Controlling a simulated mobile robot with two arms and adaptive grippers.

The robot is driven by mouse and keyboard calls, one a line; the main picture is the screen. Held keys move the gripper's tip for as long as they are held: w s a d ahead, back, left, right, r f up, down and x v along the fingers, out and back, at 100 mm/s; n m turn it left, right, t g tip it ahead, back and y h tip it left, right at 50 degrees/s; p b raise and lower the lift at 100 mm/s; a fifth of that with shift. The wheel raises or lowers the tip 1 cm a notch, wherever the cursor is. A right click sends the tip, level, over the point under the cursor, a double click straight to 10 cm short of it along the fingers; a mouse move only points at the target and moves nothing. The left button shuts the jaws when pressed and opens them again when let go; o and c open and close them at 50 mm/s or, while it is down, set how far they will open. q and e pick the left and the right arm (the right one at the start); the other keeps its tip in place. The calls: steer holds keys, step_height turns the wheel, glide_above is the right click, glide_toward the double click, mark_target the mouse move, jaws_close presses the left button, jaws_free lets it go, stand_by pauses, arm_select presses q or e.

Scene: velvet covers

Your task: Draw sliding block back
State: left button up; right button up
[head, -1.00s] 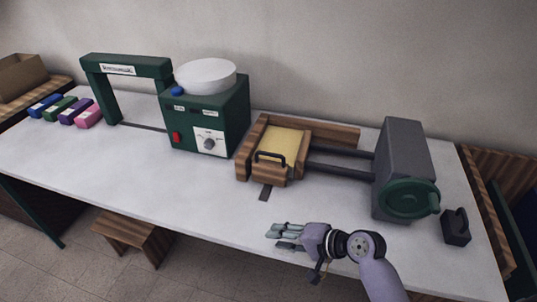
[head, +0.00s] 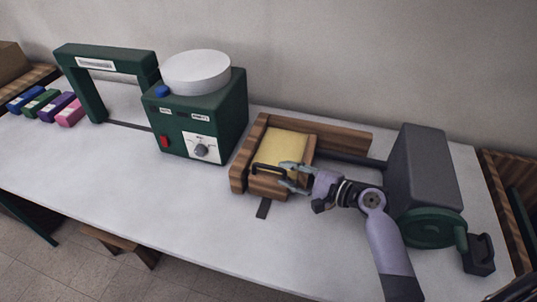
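The sliding block (head: 281,150) is a wooden block with a yellow top and a dark handle (head: 268,170) on its front. It sits at the left end of a wooden frame (head: 345,140) with dark rails running right to a grey housing (head: 428,165). My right gripper (head: 288,177) is at the block's right front edge, close to the right end of the handle. Its fingers look spread apart, with nothing visibly held. Whether the fingertips touch the block or handle I cannot tell. My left gripper is out of view.
A green machine with a white round top (head: 196,73) stands left of the frame. Several coloured blocks (head: 46,105) lie far left. The white table (head: 150,200) is clear in front.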

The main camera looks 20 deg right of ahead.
mark_target(274, 169)
steer(key=shift+w, duration=0.3)
steer(key=shift+w+a, duration=0.25)
steer(key=shift+a, duration=0.05)
steer(key=shift+p+x, duration=0.45)
steer(key=shift+x, duration=0.75)
steer(key=x, duration=0.3)
steer(key=shift+a+f, duration=0.1)
steer(key=shift+a, duration=0.1)
steer(key=shift+w+a+f, duration=0.1)
steer(key=shift+w, duration=0.1)
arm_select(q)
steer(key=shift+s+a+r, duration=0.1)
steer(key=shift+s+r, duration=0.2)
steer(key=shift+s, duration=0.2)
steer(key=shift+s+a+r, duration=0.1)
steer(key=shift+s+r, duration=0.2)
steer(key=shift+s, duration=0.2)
arm_select(e)
jaws_close()
